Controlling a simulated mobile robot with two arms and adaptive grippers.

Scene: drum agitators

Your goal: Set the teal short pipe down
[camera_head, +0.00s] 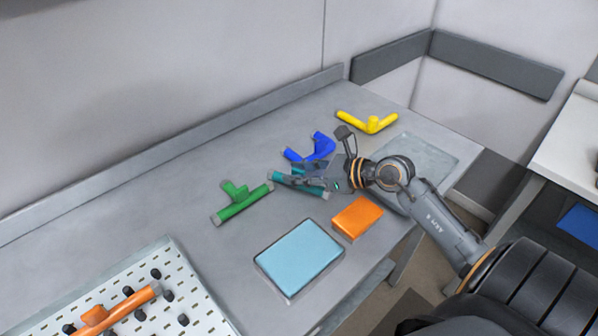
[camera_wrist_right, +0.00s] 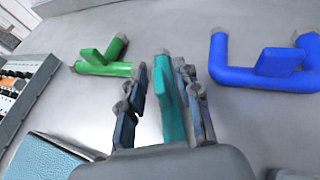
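The teal short pipe (camera_head: 313,188) is low at the table top in the camera_head view, partly hidden by my right gripper (camera_head: 305,178). In the right wrist view the teal pipe (camera_wrist_right: 171,110) stands between the two fingers of the right gripper (camera_wrist_right: 165,95). A gap shows between the left finger and the pipe, and the right finger is close beside it, so the gripper looks open around it. Whether the right finger touches the pipe is unclear. My left gripper is not in view.
A green pipe (camera_head: 241,203) lies left of the gripper, a blue pipe (camera_head: 317,149) just behind, and a yellow pipe (camera_head: 369,123) farther back. An orange block (camera_head: 357,217) and a light blue box (camera_head: 300,258) are in front. A pegboard tray (camera_head: 205,303) holds an orange pipe (camera_head: 120,309).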

